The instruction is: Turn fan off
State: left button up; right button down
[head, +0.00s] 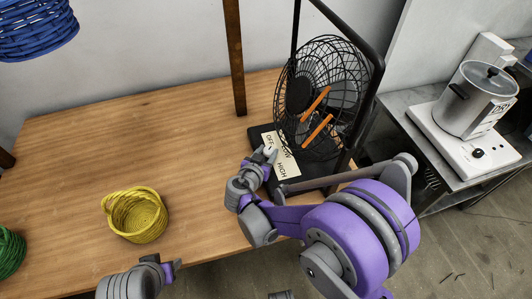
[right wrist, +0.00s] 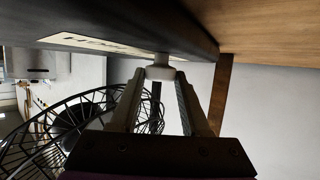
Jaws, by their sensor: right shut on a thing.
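The black wire-cage fan (head: 322,92) stands on a dark base at the table's right end. Its pale label (head: 279,155) reads OFF, LOW and HIGH. My right gripper (head: 268,154) is at the label's left edge. In the right wrist view my right gripper (right wrist: 161,85) is shut on a white knob (right wrist: 160,71) on the base. The knob's exact setting is hard to tell, as the gripper covers part of it. My left gripper (head: 172,268) is low in the head view, at the table's front edge, away from the fan; its jaw opening is unclear.
A yellow coiled basket (head: 136,215) sits on the wooden table (head: 150,150), with a green coil (head: 10,252) at far left. A blue basket (head: 38,30) is at upper left. A steel pot (head: 476,100) stands on a white heater at right. The table's middle is clear.

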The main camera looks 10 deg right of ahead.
jog(key=shift+s+d+n+t+y, duration=0.1)
jog(key=shift+d+n+t+y, duration=0.1)
jog(key=shift+n+t+y, duration=1)
jog(key=shift+n+g+y+b, duration=0.3)
jog(key=shift+n+g+y, duration=0.1)
jog(key=shift+n+y, duration=0.15)
jog(key=shift+c, duration=2)
grip_release()
jog(key=shift+s, duration=0.1)
jog(key=p+v, duration=0.1)
jog(key=v, duration=0.9)
jog(key=shift+s+a+r, duration=0.1)
jog(key=shift+s+r, duration=0.05)
jog(key=shift+s, duration=0.15)
